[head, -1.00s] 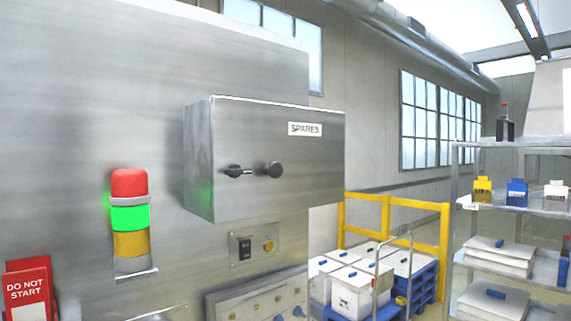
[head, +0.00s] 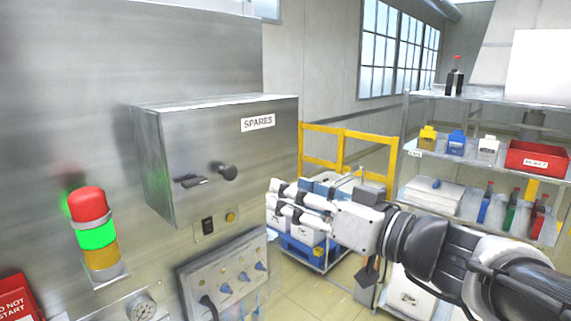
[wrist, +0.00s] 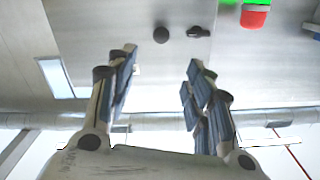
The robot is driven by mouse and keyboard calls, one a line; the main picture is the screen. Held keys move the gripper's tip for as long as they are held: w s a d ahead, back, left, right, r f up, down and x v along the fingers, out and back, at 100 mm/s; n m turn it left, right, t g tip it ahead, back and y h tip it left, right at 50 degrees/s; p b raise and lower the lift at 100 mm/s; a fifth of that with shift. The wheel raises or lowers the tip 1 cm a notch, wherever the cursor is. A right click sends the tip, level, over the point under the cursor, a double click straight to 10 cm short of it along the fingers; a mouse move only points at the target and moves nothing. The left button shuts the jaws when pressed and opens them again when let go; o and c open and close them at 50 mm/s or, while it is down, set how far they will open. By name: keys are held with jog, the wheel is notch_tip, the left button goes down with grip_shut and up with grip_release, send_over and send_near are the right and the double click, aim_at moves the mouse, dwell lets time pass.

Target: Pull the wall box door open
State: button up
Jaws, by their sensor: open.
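The wall box (head: 170,165) is a grey metal box on the steel panel, with a "SPARES" label on its door (head: 262,150). The door looks shut. A dark latch handle (head: 190,181) and a round black knob (head: 228,172) sit on the door. In the wrist view, which looks upside down, the knob (wrist: 161,35) and latch (wrist: 198,32) show beyond the fingertips. My gripper (head: 276,203) is open and empty, to the right of and a little lower than the knob, apart from the door. Its spread fingers also show in the wrist view (wrist: 160,78).
A red, green and amber signal light (head: 97,236) stands out from the panel, left of and below the box. A switch plate (head: 216,225) is under the box. At right, a shelf rack (head: 480,160) holds bottles and a red bin (head: 538,160). A yellow rail (head: 345,140) stands behind.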

aim_at(233, 172)
jog(key=p+x, duration=0.4)
jog(key=x, duration=1.3)
jog(key=shift+a+f, duration=0.1)
jog(key=shift+a, duration=0.05)
jog(key=shift+c, duration=0.2)
grip_shut()
